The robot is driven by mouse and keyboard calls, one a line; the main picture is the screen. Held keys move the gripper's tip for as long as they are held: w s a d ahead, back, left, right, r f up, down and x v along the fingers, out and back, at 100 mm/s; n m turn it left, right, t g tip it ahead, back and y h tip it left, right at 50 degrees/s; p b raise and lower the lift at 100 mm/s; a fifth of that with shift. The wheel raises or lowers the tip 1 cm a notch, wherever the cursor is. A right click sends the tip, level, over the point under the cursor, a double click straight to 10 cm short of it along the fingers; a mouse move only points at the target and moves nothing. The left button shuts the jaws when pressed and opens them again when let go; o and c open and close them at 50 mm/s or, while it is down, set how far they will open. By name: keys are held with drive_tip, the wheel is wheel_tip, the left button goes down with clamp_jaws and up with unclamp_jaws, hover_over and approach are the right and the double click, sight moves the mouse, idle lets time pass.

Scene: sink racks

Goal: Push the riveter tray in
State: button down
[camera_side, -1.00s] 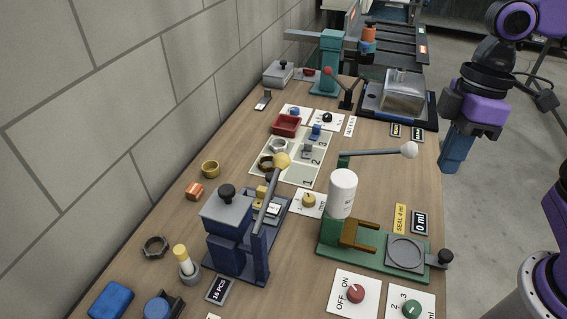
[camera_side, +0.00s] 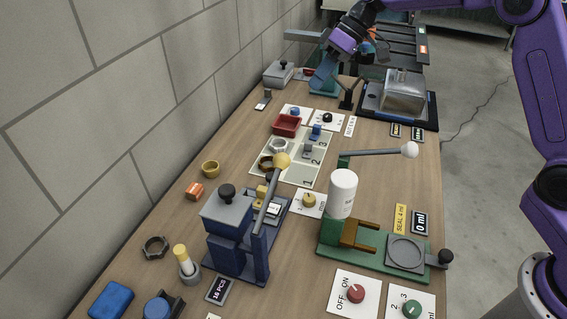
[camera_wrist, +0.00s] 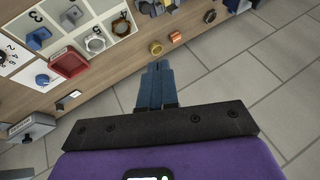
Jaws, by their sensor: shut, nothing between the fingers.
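A teal press (camera_side: 331,50), which looks like the riveter, stands at the far end of the bench. A small dark, flat piece with a red part (camera_side: 304,74), likely its tray, sticks out on the left of its base. My gripper (camera_side: 318,84) is shut and empty, pointing down and left in front of the press, and hides part of its base. I cannot tell whether it touches anything. In the wrist view the blue fingers (camera_wrist: 158,66) are together, with bench and wall behind them; the tray cannot be made out there.
A grey lidded box (camera_side: 278,73) stands left of the tray, near the wall. A lever on a dark post (camera_side: 347,98) and a metal machine (camera_side: 402,95) stand to the right. A red bin (camera_side: 286,125) and a blue machine (camera_side: 235,235) sit nearer the front.

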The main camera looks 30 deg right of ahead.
drive_tip(key=w+a+f, duration=0.1)
drive_tip(key=f, duration=0.7)
drive_tip(key=w+a+f, duration=0.1)
drive_tip(key=a+f, duration=0.1)
drive_tip(key=f, duration=0.5)
drive_tip(key=w+a+f, duration=0.1)
drive_tip(key=f, duration=0.7)
drive_tip(key=shift+w+a+f, duration=0.2)
drive_tip(key=shift+w+f, duration=0.05)
drive_tip(key=shift+f, duration=0.05)
drive_tip(key=a, duration=0.1)
drive_tip(key=s+a, duration=0.1)
drive_tip(key=shift+s+a+f+t, duration=0.2)
drive_tip(key=shift+a+t, duration=0.1)
drive_tip(key=shift+a, duration=0.1)
drive_tip(key=shift+s+a, duration=0.25)
drive_tip(key=shift+a, duration=0.25)
drive_tip(key=s+a, duration=0.7)
